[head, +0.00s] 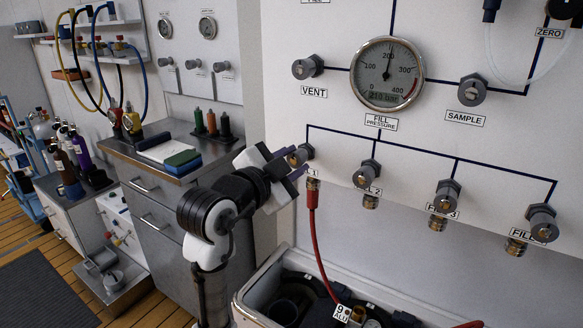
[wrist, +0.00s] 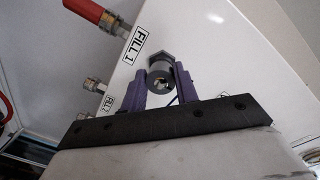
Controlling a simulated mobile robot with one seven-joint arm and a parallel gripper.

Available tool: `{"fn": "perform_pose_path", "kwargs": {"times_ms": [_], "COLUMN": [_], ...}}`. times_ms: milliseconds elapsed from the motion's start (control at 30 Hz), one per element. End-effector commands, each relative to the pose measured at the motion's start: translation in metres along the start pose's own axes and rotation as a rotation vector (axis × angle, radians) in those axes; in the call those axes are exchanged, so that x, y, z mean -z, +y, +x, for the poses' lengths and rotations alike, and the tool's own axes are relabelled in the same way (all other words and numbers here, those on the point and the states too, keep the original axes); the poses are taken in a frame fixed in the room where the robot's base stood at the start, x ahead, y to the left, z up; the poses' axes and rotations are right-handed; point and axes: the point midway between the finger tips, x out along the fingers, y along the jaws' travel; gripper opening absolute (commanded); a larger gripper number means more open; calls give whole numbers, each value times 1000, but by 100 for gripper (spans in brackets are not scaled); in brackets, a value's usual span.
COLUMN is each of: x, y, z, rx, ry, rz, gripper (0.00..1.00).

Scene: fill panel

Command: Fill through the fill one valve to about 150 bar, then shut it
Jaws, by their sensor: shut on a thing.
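The fill one valve (head: 304,153) is the leftmost knob of the lower row on the white panel. My gripper (head: 288,160) is shut on its knob, with purple fingers on either side. In the wrist view the knob (wrist: 161,70) sits between the fingertips, beside the FILL 1 label (wrist: 137,42). The fill pressure gauge (head: 387,72) has its needle near 200, and its display seems to read 210 bar. A red hose (head: 312,215) runs from the fill one outlet down into an open box (head: 262,280). How far the valve is turned cannot be told.
The fill two (head: 367,174), fill three (head: 447,194) and fill four (head: 541,222) valves stand to the right. The vent valve (head: 307,67) and sample valve (head: 472,89) are above. A steel cabinet (head: 150,190) stands left of my arm.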

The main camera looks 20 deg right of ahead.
Motion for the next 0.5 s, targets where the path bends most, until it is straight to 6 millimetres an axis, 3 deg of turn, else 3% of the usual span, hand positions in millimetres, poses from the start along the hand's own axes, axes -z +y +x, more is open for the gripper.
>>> {"fn": "perform_pose_path", "kwargs": {"times_ms": [467, 500], "x": [1, 1], "y": [0, 0], "z": [0, 0], "rx": [1, 1], "ry": [1, 1], "rz": [17, 17], "gripper": [7, 32]}}
